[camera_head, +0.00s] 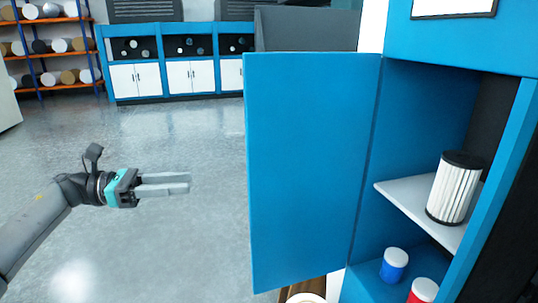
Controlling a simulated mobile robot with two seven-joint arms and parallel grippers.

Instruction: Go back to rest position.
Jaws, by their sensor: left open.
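My left gripper (188,183) is at the left of the head view, with its arm coming in from the lower left. Its fingers point right, toward the open blue cabinet door (308,165). It is apart from the door and holds nothing that I can see. My right gripper is not in the view.
The blue cabinet stands open at the right. A white ribbed cylinder with a black top (455,188) is on its shelf (398,193). A blue jar (393,266) and a red jar (422,292) stand below. Open grey floor (150,250) surrounds my left gripper.

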